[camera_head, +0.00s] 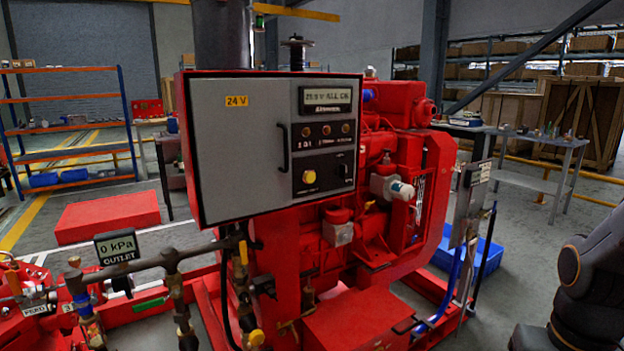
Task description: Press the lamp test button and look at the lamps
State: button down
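A grey control panel (235,140) in a red frame faces me on the red pumpset. A row of 3 small round lamps (326,130) sits on a dark strip below its display. My gripper is out of view; only dark links of my arm show at the right edge.
A small display (326,96) tops the panel; its text seems to end in "ALL OK". A black handle (283,148) stands out left of the controls. Pipes and valves (170,262) fill the lower left. A blue bin (480,255) lies on the floor right of the engine.

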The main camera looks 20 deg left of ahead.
aim_at(310, 177)
jog(key=u, duration=0.35)
jog(key=i, duration=0.25)
jog(key=u, duration=1.3)
